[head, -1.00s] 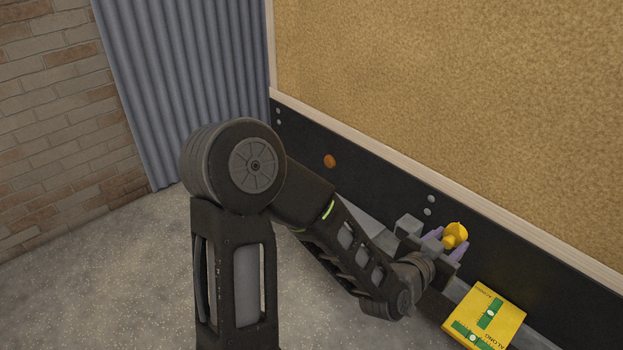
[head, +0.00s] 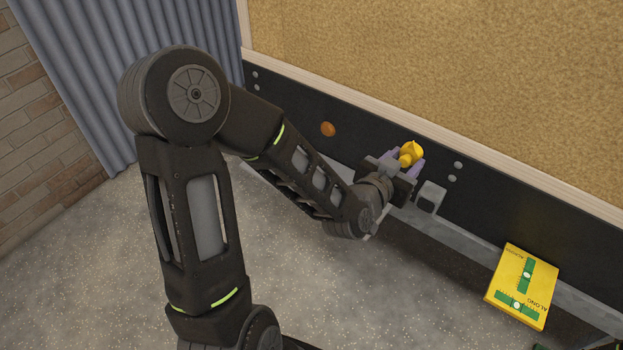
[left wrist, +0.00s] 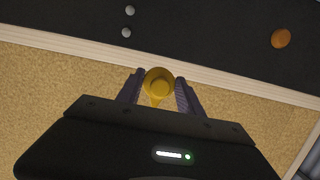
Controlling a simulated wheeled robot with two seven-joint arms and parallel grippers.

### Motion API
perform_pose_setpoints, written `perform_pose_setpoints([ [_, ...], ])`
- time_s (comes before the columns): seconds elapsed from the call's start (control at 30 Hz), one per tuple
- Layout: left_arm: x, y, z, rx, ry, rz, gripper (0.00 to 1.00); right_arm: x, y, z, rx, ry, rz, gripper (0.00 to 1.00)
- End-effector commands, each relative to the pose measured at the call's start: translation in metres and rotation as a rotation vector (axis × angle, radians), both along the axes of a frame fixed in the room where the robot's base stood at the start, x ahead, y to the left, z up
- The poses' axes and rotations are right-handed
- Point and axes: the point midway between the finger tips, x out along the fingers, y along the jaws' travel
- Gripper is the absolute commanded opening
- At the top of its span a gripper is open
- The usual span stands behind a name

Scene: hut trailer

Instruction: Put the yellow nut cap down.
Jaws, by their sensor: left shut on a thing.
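The yellow nut cap (head: 411,153) is held between the purple fingers of my left gripper (head: 406,162), in front of the black lower strip of the trailer side. In the left wrist view the yellow nut cap (left wrist: 159,83) sits between the two fingertips of the left gripper (left wrist: 160,90), with a narrow pointer sticking out from its round body. The left gripper is shut on it. My right gripper is not in view.
A grey block (head: 430,197) stands near the gripper. An orange round reflector (head: 328,129) is on the black strip. Open grey floor (head: 90,270) lies at left.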

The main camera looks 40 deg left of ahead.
Motion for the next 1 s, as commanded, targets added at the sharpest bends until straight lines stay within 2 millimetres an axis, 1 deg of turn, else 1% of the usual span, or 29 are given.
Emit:
perform_pose_setpoints([
  [0.03, 0.0, 0.0, 0.0, 0.0, 0.0, 0.0, 0.0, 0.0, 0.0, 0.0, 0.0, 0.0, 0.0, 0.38],
  [0.17, 0.001, 0.003, -0.004, 0.001, 0.0, 0.006, 0.0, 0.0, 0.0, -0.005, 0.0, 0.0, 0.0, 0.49],
  [0.27, 0.005, 0.013, -0.015, 0.003, 0.0, 0.023, 0.0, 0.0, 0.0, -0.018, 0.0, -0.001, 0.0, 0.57],
  [0.3, 0.007, 0.019, -0.022, 0.004, 0.001, 0.033, 0.0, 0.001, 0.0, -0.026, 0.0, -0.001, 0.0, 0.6],
  [0.37, 0.01, 0.03, -0.034, 0.006, 0.002, 0.052, 0.0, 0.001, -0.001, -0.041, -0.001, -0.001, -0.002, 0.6],
  [0.47, 0.018, 0.057, -0.058, 0.009, 0.004, 0.098, 0.0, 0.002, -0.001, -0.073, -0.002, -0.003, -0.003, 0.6],
  [0.5, 0.021, 0.071, -0.068, 0.011, 0.003, 0.12, 0.0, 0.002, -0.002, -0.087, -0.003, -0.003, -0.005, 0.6],
  [0.57, 0.025, 0.093, -0.084, 0.013, 0.005, 0.155, 0.0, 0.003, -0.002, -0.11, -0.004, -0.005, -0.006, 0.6],
  [0.6, 0.027, 0.108, -0.095, 0.014, 0.006, 0.179, 0.0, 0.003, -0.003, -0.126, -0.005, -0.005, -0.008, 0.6],
  [0.67, 0.029, 0.132, -0.109, 0.015, 0.005, 0.217, 0.0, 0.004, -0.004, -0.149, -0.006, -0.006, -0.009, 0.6],
  [0.7, 0.03, 0.148, -0.119, 0.014, 0.006, 0.243, 0.0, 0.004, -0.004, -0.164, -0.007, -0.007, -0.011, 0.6],
  [0.8, 0.029, 0.186, -0.137, 0.013, 0.005, 0.301, 0.0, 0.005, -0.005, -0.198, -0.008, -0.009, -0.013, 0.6],
  [0.9, 0.025, 0.218, -0.15, 0.01, 0.004, 0.351, 0.0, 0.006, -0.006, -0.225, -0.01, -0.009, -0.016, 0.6],
  [1.0, 0.021, 0.241, -0.156, 0.007, 0.002, 0.387, 0.0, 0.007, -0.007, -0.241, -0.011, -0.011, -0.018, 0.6],
])
